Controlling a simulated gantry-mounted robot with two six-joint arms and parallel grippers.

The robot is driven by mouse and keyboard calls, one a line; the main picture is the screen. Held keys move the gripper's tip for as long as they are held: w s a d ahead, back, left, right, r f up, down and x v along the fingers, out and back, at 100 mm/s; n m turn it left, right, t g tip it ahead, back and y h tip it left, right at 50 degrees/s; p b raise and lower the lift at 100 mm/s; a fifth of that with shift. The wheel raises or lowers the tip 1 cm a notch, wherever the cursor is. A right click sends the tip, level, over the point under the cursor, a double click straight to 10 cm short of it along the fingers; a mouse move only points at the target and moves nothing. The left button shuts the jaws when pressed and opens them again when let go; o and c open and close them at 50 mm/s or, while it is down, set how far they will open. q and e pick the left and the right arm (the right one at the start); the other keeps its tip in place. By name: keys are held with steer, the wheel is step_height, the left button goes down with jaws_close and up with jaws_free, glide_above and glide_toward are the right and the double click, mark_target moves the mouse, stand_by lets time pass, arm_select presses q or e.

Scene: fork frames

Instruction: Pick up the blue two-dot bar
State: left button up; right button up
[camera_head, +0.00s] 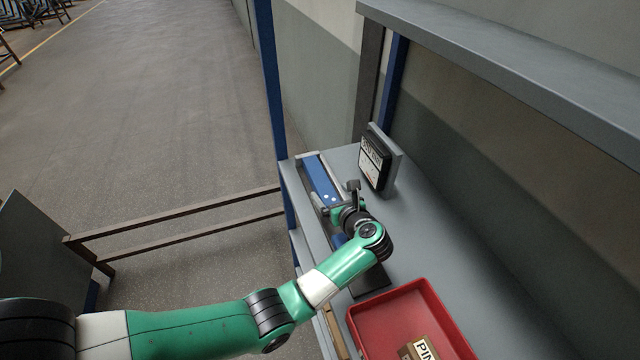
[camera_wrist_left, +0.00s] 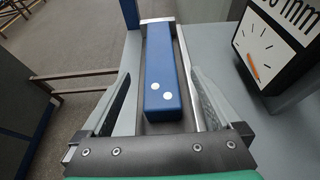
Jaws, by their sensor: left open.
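The blue two-dot bar (camera_head: 318,178) lies lengthwise on the grey bench, near its left edge. My left gripper (camera_head: 331,202) is over the near end of the bar. In the left wrist view its two fingers (camera_wrist_left: 161,92) are apart, one on each side of the bar, with a gap at the left finger. I cannot tell whether either finger touches it. My right gripper is not in view.
A dial gauge sign (camera_head: 376,160) stands on the bench (camera_head: 432,240), right of the bar. A red tray (camera_head: 425,292) with a labelled block (camera_head: 420,349) is at the near end. A grey shelf (camera_head: 500,75) overhangs the right side.

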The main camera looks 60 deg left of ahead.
mark_target(323, 184)
arm_select(q)
steer(key=b+x, duration=0.1)
steer(key=x, duration=0.4)
steer(key=shift+a+f, duration=0.15)
steer(key=shift+a, duration=0.2)
jaws_close()
